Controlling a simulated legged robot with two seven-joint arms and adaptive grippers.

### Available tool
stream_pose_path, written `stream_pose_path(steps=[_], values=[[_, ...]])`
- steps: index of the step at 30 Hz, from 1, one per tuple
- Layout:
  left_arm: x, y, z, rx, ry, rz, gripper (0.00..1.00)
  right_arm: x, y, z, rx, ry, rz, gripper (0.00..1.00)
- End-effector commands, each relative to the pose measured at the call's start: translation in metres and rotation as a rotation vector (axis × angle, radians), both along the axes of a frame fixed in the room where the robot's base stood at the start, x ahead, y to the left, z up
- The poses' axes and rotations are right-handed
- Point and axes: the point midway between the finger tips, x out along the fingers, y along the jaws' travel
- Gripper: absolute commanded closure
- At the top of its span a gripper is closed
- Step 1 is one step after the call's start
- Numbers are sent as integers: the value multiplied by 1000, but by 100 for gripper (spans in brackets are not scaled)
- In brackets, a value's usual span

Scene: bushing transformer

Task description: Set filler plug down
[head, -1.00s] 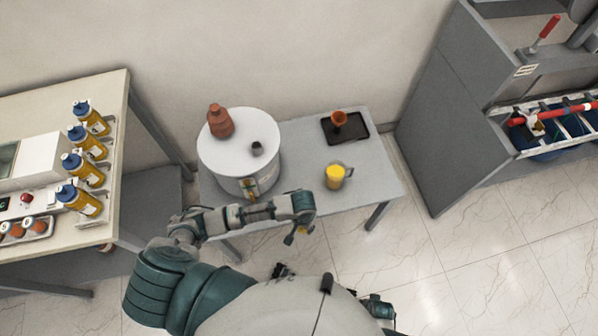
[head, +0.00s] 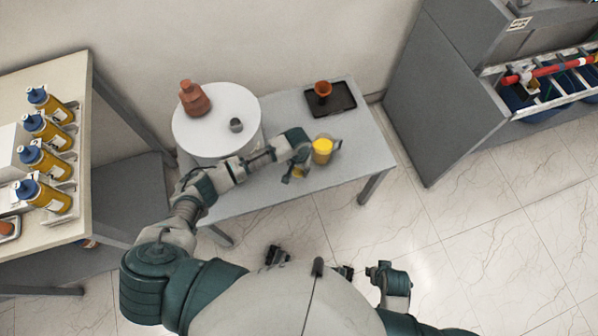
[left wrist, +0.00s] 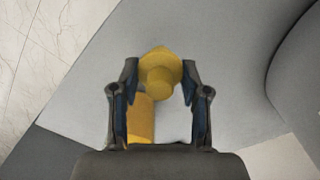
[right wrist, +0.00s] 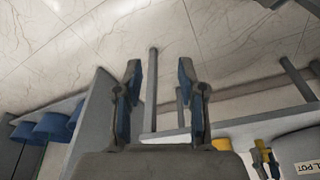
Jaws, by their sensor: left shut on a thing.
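The filler plug, a yellow stepped knob (left wrist: 162,75), is held between the fingertips of my left gripper (left wrist: 160,82) in the left wrist view. In the head view the left gripper (head: 299,164) hangs over the front of the grey table, just left of the yellow jug, with a bit of yellow (head: 298,173) under it. Grey table surface shows behind the plug; whether the plug touches it I cannot tell. My right gripper (right wrist: 160,80) is open and empty, away from the table in front of my body.
A white drum (head: 215,147) carrying a brown bushing (head: 194,100) and a small grey fitting (head: 236,125) stands at the table's left. The table's right front is clear.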

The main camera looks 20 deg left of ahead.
Motion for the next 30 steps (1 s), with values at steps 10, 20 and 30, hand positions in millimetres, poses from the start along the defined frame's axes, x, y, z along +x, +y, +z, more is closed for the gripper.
stream_pose_path(steps=[10,20,30], values=[[-1,0,-33,1,2,0,89,-7,-2,35,1,-8,-3,60],[-1,0,-34,1,2,0,35,-6,-2,34,1,-6,-3,60],[-1,1,-32,1,2,0,29,-6,-2,34,-1,-6,-2,60]])
